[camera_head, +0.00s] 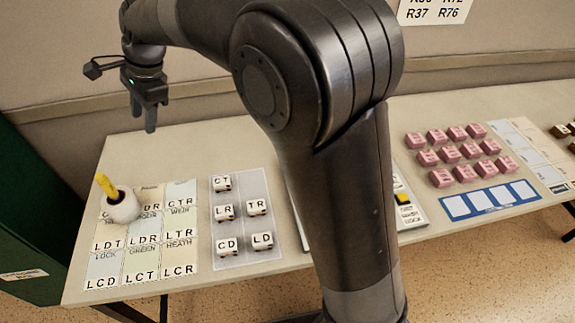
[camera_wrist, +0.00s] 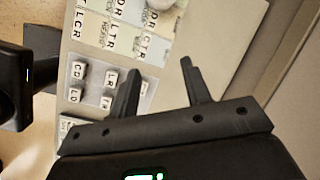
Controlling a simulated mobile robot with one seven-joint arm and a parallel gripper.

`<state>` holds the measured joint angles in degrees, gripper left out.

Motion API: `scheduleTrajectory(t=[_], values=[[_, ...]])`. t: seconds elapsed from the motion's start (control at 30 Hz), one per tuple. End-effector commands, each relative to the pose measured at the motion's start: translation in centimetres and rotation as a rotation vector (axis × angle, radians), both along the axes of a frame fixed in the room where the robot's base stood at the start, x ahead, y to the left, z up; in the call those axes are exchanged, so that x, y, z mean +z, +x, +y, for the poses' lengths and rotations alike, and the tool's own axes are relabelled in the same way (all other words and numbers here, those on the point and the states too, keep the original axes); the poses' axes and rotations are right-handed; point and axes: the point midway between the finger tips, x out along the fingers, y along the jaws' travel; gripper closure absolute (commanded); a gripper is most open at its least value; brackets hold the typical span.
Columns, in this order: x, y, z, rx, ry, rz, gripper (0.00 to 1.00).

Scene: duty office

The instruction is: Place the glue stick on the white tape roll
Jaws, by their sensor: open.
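A white tape roll (camera_head: 122,206) sits on the letter-marked card at the left end of the table. The yellow glue stick (camera_head: 106,186) rises tilted at the roll's upper left, its lower end meeting the roll's top. I cannot tell whether it stands in the roll's hole or rests on the rim. My gripper (camera_head: 143,118) is open and empty, above and behind the roll, clear of both things. In the wrist view my gripper (camera_wrist: 160,66) has its fingers apart with nothing between them. A white round part of the roll (camera_wrist: 160,4) shows at that view's top edge; the glue stick is not clear there.
Several white lettered blocks (camera_head: 224,213) stand on a grey card right of the lettered card (camera_head: 138,262). Several pink blocks (camera_head: 442,178) stand farther right, behind a blue-framed strip (camera_head: 489,199). A dark green cabinet (camera_head: 30,220) is at the left. My arm hides the table's middle.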

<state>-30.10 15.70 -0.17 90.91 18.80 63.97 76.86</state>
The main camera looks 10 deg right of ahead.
Motion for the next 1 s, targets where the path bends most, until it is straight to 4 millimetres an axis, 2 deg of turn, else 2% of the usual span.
scheduleTrajectory(t=[0.03, 0.2, 0.37, 0.5, 0.67, 0.8, 1.0], values=[[1.1, -0.6, -2.5, 0.028, -0.007, -0.043, 0.56], [3.5, -2.9, -10.0, 0.155, -0.05, -0.184, 0.56], [4.6, -6.2, -16.4, 0.279, -0.115, -0.305, 0.56], [4.8, -9.6, -21.4, 0.389, -0.187, -0.399, 0.56], [4.2, -13.9, -26.4, 0.52, -0.288, -0.49, 0.56], [2.9, -17.8, -30.0, 0.637, -0.385, -0.55, 0.56], [0.7, -22.0, -33.2, 0.773, -0.501, -0.593, 0.56]])
